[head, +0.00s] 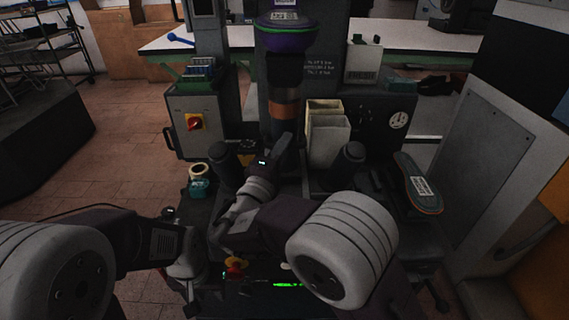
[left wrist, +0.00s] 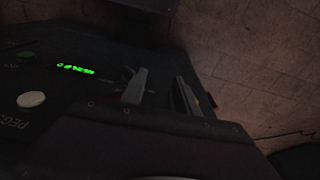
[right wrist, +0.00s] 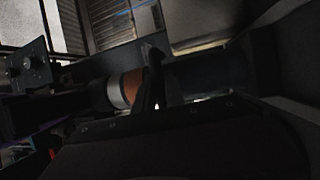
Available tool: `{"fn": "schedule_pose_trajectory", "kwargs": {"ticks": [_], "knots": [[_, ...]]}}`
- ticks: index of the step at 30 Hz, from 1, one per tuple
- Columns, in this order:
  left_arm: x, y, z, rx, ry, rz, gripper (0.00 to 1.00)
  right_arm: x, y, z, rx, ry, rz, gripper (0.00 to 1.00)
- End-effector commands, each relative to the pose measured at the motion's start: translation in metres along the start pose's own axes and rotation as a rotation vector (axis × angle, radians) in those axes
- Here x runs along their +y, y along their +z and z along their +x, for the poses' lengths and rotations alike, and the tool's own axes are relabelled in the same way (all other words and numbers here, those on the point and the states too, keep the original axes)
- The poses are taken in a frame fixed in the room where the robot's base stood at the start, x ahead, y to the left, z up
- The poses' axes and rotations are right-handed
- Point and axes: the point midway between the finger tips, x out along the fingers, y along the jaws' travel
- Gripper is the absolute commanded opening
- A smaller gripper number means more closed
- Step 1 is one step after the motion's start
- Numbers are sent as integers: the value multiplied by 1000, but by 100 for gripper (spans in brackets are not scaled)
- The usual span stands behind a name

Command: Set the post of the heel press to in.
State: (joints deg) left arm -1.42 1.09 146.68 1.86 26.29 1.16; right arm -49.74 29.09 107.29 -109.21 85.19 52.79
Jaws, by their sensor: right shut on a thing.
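The heel press stands in the middle of the head view. Its upright dark post (head: 284,128) has a copper-coloured band and hangs below a purple-rimmed head (head: 284,28). My right gripper (head: 281,150) is at the lower part of the post and shut on it. In the right wrist view the post (right wrist: 200,76) lies across the picture, with the fingers (right wrist: 153,80) against its dark part beside the copper band. My left gripper (head: 234,275) is low at the front panel, by a red and yellow knob (head: 236,264). Its fingers (left wrist: 160,92) are apart in the left wrist view.
A front panel has a green display (head: 290,284) and a pale button (left wrist: 31,99). Cream bins (head: 329,139) and a dark round pad (head: 350,158) stand right of the post. A grey box with a red switch (head: 194,122) stands left.

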Motion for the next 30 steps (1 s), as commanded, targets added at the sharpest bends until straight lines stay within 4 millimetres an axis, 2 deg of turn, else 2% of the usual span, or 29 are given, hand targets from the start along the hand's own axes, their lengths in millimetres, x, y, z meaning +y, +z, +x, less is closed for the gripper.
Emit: {"fn": "schedule_pose_trajectory", "kwargs": {"ticks": [3,9,23,24,26,30], "knots": [[0,0,3,0,0,0,36,-4,-6,16,-2,1,0,0],[0,0,5,0,0,0,36,-7,-13,32,0,1,0,0],[0,0,5,0,0,0,36,-6,-16,37,2,2,2,0],[0,0,5,0,0,0,36,-6,-16,37,2,2,2,20],[0,0,5,0,0,0,36,-6,-16,37,1,2,2,36],[0,0,5,0,0,0,36,-6,-16,37,1,1,1,36]]}}
